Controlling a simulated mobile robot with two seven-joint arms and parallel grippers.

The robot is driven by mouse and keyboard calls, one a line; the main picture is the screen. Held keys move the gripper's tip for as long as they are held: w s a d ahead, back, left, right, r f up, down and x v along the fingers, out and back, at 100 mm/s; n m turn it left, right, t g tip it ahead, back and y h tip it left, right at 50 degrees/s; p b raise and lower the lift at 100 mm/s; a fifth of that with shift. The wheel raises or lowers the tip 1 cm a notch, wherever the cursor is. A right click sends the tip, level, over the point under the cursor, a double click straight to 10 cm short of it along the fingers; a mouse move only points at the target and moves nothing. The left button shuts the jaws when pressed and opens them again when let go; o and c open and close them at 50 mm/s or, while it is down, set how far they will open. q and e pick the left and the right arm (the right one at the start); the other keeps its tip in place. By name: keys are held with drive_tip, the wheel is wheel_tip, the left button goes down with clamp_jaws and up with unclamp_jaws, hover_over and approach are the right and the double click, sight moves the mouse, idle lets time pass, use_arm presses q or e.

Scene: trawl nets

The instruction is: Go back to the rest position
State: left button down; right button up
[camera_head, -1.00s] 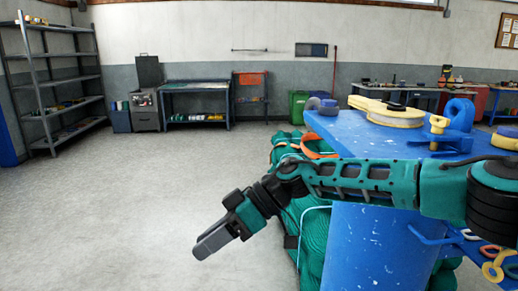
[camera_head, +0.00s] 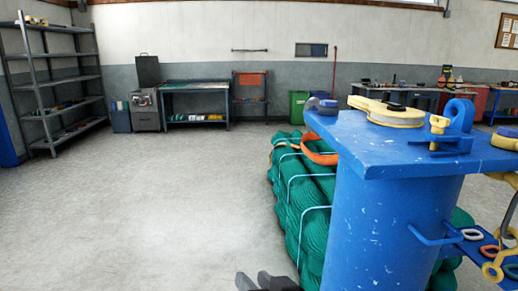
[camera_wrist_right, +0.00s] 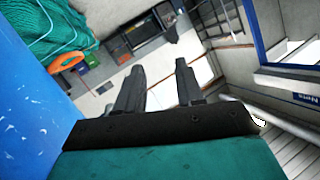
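My right gripper (camera_head: 262,281) shows only at the bottom edge of the head view, low in front of the blue pillar. In the right wrist view its two dark fingers stand apart with nothing between them (camera_wrist_right: 160,68), so it is open and empty. The rest of my right arm is out of the head view. My left gripper is not in view.
A blue pillar with a wide top (camera_head: 378,150) stands at the right, holding yellow and blue fittings. A grey shelf rack (camera_head: 62,85) stands far left. The floor (camera_head: 150,200) is clear.

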drive_tip(key=s+d+f+g+h, duration=0.3)
drive_tip(key=s+d+f+g, duration=0.3)
drive_tip(key=s+d, duration=0.45)
drive_tip(key=s+d+f+g+h, duration=0.3)
drive_tip(key=s+d+f+h, duration=0.1)
drive_tip(key=s+d+f, duration=0.55)
drive_tip(key=w+a+f+t+y, duration=0.1)
drive_tip(key=w+f+t+y, duration=0.1)
drive_tip(key=w+f+t, duration=0.3)
drive_tip(key=shift+w+a+f+n+t, duration=0.25)
drive_tip(key=shift+a+f+n+t, duration=0.15)
drive_tip(key=shift+f+t, duration=0.7)
drive_tip(key=shift+f, duration=0.15)
